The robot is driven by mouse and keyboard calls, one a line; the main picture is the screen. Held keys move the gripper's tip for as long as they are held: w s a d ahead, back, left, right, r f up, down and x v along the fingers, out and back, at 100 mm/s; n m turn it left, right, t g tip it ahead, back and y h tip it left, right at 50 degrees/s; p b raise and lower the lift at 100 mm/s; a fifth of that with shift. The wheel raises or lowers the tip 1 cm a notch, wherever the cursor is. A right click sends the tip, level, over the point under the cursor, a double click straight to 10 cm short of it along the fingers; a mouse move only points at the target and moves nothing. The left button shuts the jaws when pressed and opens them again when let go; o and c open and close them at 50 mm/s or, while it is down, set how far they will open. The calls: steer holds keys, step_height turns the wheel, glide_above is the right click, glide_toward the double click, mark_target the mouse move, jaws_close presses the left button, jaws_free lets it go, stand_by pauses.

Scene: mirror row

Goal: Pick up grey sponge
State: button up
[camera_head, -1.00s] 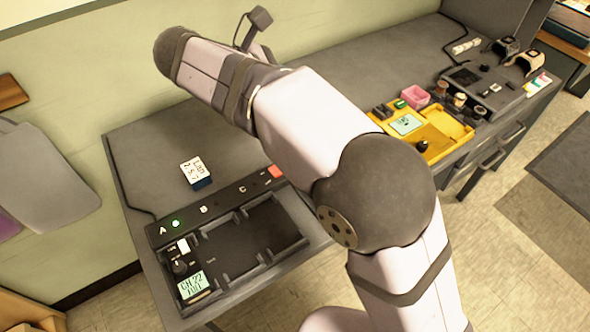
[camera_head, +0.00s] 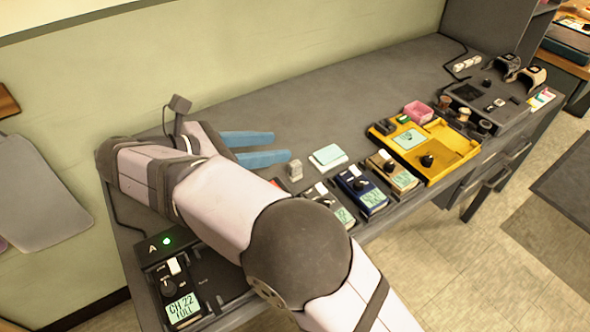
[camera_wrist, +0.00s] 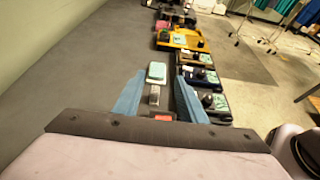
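A small upright grey block (camera_head: 295,170), which looks like the grey sponge, stands on the dark counter just right of my gripper in the head view. In the wrist view the grey block (camera_wrist: 155,95) shows between the two blue fingers. My gripper (camera_head: 275,147) is open, with its fingers apart and pointing right along the counter. In the wrist view the gripper (camera_wrist: 159,80) holds nothing that I can see. I cannot tell whether a finger touches the block or how far above the counter the fingers are.
A pale teal-topped pad (camera_head: 328,156) lies just beyond the block. Several radios, such as a blue one (camera_head: 361,190), line the counter's front edge. The counter behind is clear.

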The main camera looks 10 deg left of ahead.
glide_toward(290, 166)
steer(key=x, duration=0.5)
steer(key=shift+s+a+f, duration=0.1)
steer(key=shift+s+f, duration=0.05)
steer(key=shift+f, duration=0.15)
steer(key=shift+r+b+x, duration=0.2)
steer(key=shift+b+x, duration=0.15)
steer(key=shift+x, duration=3.25)
steer(key=shift+c, duration=0.7)
jaws_close()
